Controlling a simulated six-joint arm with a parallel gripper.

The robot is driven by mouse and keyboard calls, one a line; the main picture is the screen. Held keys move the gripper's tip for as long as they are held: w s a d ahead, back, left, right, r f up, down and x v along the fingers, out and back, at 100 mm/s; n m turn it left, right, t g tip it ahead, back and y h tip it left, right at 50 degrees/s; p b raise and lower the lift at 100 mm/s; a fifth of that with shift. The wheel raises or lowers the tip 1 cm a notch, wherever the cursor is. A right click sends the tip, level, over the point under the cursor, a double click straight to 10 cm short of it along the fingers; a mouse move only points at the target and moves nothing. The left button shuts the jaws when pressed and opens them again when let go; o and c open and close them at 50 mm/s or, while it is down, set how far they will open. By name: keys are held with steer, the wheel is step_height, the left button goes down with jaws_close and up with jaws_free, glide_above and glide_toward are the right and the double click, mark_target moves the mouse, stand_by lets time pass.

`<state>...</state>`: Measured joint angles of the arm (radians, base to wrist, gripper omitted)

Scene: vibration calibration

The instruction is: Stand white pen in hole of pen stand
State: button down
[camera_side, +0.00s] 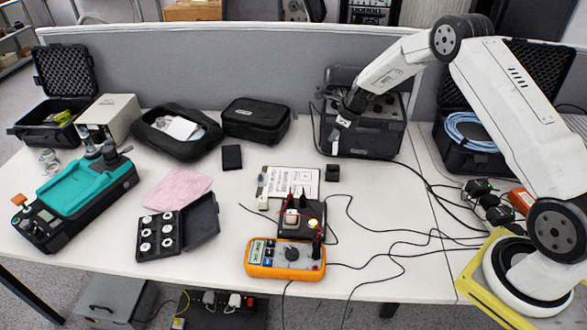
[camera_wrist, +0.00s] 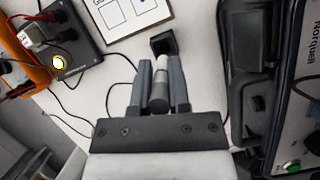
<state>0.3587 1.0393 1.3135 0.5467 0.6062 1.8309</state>
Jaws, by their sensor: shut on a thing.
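My gripper (camera_wrist: 160,68) is shut on the white pen (camera_wrist: 161,63), which lies between the two fingers in the wrist view. The pen's far end looks white and its nearer part grey. In the side view my gripper (camera_side: 342,119) points down, with the pen (camera_side: 336,136) showing pale below it. The pen stand (camera_side: 332,174) is a small black block on the table below the pen, with a gap between them. In the wrist view the stand (camera_wrist: 163,43) is just beyond the pen's white end. Its hole is not clearly visible.
A large black case (camera_side: 365,141) stands close behind my gripper. A clipboard (camera_side: 291,184) with paper lies left of the stand. A black box with leads (camera_side: 300,218) and an orange multimeter (camera_side: 286,258) are nearer the front. Black cables run across the table to the right.

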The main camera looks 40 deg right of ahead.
mark_target(334, 152)
steer(key=shift+f, duration=0.15)
steer(key=shift+f, duration=2.2)
steer(key=shift+f, duration=2.2)
stand_by(1.2)
steer(key=shift+c, duration=0.5)
jaws_free()
steer(key=shift+r, duration=0.25)
steer(key=shift+r, duration=3.75)
